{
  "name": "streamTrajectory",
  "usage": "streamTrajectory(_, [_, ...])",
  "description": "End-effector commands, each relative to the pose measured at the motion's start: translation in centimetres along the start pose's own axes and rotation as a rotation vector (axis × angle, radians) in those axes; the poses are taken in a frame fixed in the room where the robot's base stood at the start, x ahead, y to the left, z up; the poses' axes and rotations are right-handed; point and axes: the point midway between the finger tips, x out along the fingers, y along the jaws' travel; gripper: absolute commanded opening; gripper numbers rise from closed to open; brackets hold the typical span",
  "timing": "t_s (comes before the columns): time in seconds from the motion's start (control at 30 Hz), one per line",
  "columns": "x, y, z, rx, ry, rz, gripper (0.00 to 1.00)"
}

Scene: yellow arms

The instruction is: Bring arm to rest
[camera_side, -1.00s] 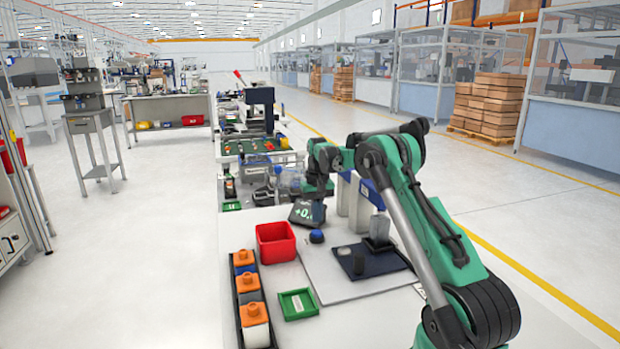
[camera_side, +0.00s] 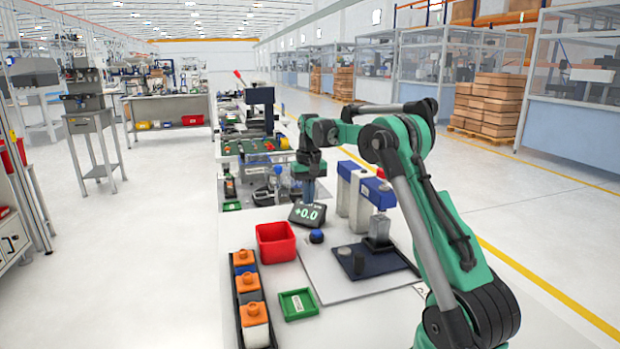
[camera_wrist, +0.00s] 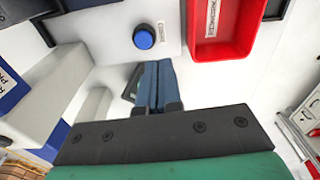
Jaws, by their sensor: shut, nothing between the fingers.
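My gripper (camera_side: 309,192) hangs at the end of my green arm, raised above the far part of the white table (camera_side: 225,287), behind the display reading "+0.0" (camera_side: 308,214). In the wrist view, its two blue fingers (camera_wrist: 154,85) are together with nothing between them. The fingertips hide part of the display there. A blue round button (camera_side: 316,237) stands on the table below and also shows in the wrist view (camera_wrist: 144,37). No object is attached to my gripper.
A red bin (camera_side: 276,242) stands left of the button. A dark rack with orange-topped parts (camera_side: 247,283) and a green tray (camera_side: 298,304) lie nearer. A blue-and-white press (camera_side: 352,195) stands right of the gripper, by a dark fixture (camera_side: 388,264).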

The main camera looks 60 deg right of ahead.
Motion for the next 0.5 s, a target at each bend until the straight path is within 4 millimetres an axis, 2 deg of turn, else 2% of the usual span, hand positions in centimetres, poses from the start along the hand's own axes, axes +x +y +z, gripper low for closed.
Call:
streamTrajectory(0.03, [-1.1,-1.7,0.8,-0.04,0.025,-0.003,0.0])
streamTrajectory(0.2, [-4.4,-7.6,4.8,-0.19,0.141,-0.023,0.0])
streamTrajectory(0.33, [-6.0,-11.1,9.0,-0.304,0.233,-0.051,0.0])
streamTrajectory(0.5, [-6.5,-14.3,15.2,-0.451,0.349,-0.103,0.0])
